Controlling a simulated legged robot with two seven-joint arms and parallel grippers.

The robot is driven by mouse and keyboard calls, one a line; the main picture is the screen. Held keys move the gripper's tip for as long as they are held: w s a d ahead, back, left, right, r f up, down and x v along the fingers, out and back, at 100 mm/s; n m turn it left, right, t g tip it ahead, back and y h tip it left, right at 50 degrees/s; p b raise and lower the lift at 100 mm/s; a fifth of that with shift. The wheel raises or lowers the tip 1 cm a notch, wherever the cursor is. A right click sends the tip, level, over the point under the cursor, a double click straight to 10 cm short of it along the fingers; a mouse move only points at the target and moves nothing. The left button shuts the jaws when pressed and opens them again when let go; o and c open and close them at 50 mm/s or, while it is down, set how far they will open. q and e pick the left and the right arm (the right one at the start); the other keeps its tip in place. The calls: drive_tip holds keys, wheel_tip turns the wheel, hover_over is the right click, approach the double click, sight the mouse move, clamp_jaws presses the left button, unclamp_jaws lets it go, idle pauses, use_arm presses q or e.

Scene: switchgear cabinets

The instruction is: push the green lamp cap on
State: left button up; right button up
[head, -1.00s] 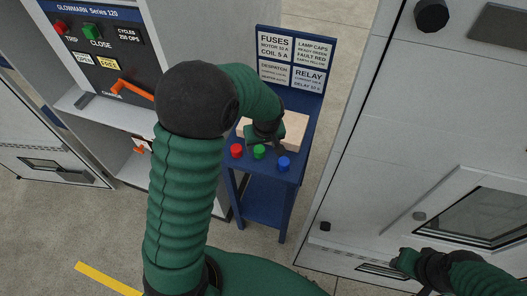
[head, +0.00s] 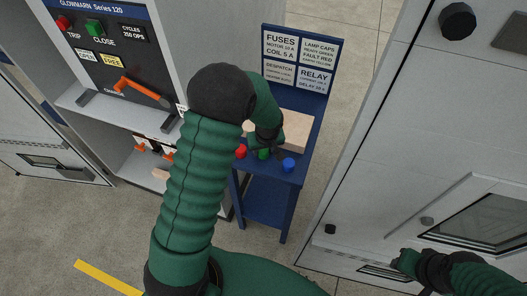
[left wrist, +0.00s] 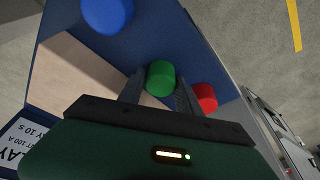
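The green lamp cap (head: 263,154) is on the blue stand between the red and blue caps. In the left wrist view the green cap (left wrist: 161,78) is between the tips of my left gripper's two fingers (left wrist: 160,90), which are spread apart on either side of it. I cannot tell whether they touch it. In the head view my left gripper (head: 272,148) is over the stand, partly hidden by its own wrist. My right gripper (head: 398,262) is at the lower right by the grey cabinet; its fingers are too small to read.
The red cap (head: 240,151) and blue cap (head: 288,165) stand close on either side. A pale block (head: 297,131) lies behind them on the blue stand (head: 268,182). A label board (head: 300,62) rises at the back. Grey cabinets (head: 420,130) flank the stand.

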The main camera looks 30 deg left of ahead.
use_arm(q)
drive_tip(key=c, duration=0.5)
clamp_jaws()
drive_tip(key=shift+d, duration=0.2)
drive_tip(key=shift+r, duration=0.1)
